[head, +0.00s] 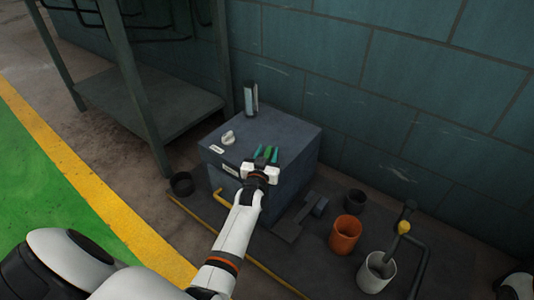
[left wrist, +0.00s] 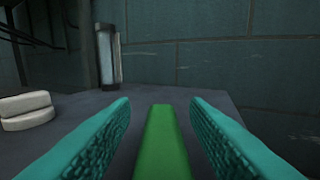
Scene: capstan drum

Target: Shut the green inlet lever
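The green inlet lever (head: 267,153) is a straight green bar over the top of the dark grey box (head: 290,131), near its front right. In the left wrist view the lever (left wrist: 161,145) points straight away from me between the two teal fingers. My left gripper (head: 267,152) is open, with one finger on each side of the lever. The left wrist view shows a gap between the lever and each finger of the gripper (left wrist: 160,103). The lever's near end and pivot are hidden. My right gripper is not in view.
A white knob (head: 228,138) and an upright clear cylinder (head: 250,98) stand on the box. A yellow handle (head: 222,198) is at its front. An orange cup (head: 345,234), a white cup (head: 376,271) and dark pots stand on the floor. A metal shelf (head: 150,100) is left; a wall stands behind.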

